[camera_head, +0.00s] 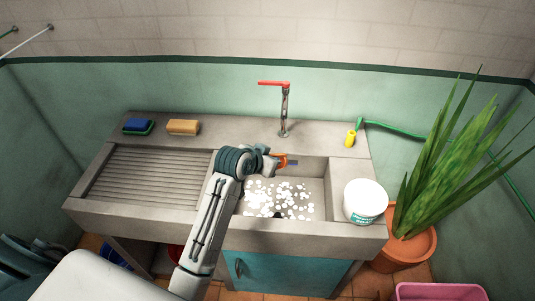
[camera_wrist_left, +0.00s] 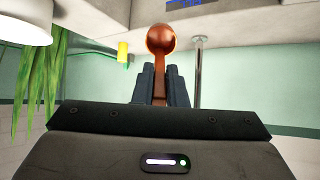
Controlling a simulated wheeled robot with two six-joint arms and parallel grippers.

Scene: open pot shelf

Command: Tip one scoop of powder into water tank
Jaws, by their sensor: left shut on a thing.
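My left gripper (camera_head: 277,163) is over the far part of the stone sink basin (camera_head: 313,188), shut on a scoop. The scoop shows as a small orange piece (camera_head: 281,158) in the head view. In the left wrist view the fingers (camera_wrist_left: 161,85) are closed on the handle of the brown scoop (camera_wrist_left: 160,40), with its round bowl beyond them. I cannot tell whether powder is in the bowl. Many white flecks (camera_head: 265,200) lie in the basin. A white tub (camera_head: 365,199) stands on the right rim; its contents are hidden. My right gripper is not in view.
A red-handled tap (camera_head: 284,110) stands behind the basin. A yellow nozzle (camera_head: 350,138) with a green hose (camera_head: 400,131) is at the back right. A blue-green sponge (camera_head: 138,126) and tan block (camera_head: 183,127) are at the back left. A potted plant (camera_head: 405,245) stands right.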

